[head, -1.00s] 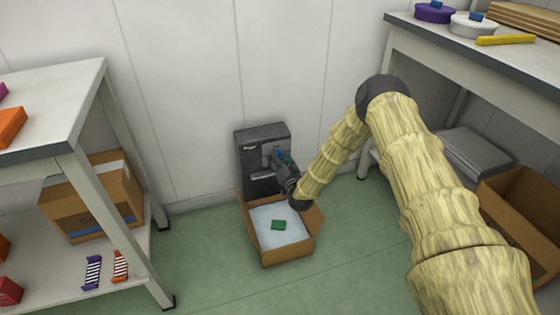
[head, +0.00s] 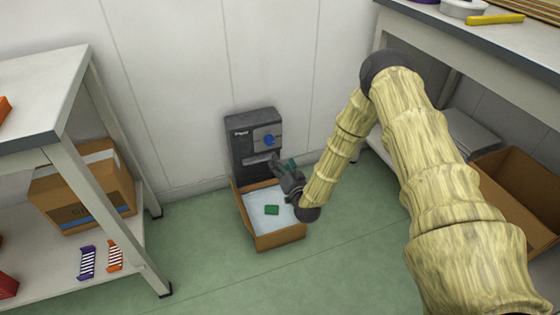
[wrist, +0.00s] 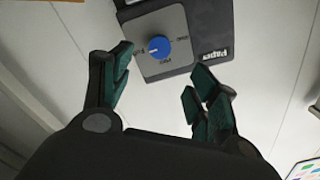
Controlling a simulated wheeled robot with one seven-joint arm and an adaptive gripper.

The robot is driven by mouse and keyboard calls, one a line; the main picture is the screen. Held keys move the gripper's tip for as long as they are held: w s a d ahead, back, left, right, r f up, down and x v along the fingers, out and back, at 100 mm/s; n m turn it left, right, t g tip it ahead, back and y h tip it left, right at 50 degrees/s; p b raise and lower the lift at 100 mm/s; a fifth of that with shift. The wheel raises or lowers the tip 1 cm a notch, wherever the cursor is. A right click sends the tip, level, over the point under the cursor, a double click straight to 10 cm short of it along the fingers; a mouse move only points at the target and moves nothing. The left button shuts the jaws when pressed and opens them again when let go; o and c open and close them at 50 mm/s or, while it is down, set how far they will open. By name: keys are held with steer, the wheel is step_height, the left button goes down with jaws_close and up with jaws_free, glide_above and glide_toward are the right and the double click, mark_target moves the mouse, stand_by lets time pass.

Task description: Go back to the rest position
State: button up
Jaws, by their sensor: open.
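My gripper (wrist: 160,87) is open and empty in the wrist view, with its dark green finger pads apart. Beyond the fingers is a dark machine with a grey plate and a blue round knob (wrist: 159,47). In the head view my gripper (head: 284,170) is in front of the lower part of the dark machine (head: 243,141), above the open cardboard box. The blue knob also shows in the head view (head: 268,140), clear of the fingers. My arm comes in from the right, bent at a high elbow.
An open cardboard box (head: 278,243) with a pale lining and a green block (head: 272,210) stands on the floor before the machine. A shelf table (head: 40,90) stands left, a workbench (head: 470,40) right, with another open box (head: 515,195) below. Green floor lies between.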

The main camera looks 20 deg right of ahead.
stand_by(0.4)
steer(key=s+a+f+n+g, duration=0.1)
steer(key=s+a+f+g, duration=0.2)
steer(key=s+f, duration=0.35)
steer(key=s+a+f+n+g+y, duration=0.1)
steer(key=s+a+f+n+g, duration=0.15)
steer(key=s, duration=0.65)
steer(key=s+a+f+g, duration=0.2)
steer(key=s+f+g, duration=0.25)
steer(key=s, duration=0.35)
steer(key=s+d+n+g+h, duration=0.25)
steer(key=s+g, duration=0.55)
steer(key=s, duration=2)
step_height(320, 180, up, 36)
steer(key=p, duration=3.6)
steer(key=shift+w+d+y, duration=0.15)
steer(key=shift+w+y, duration=0.1)
steer(key=shift+y, duration=0.2)
steer(key=shift+f, duration=0.1)
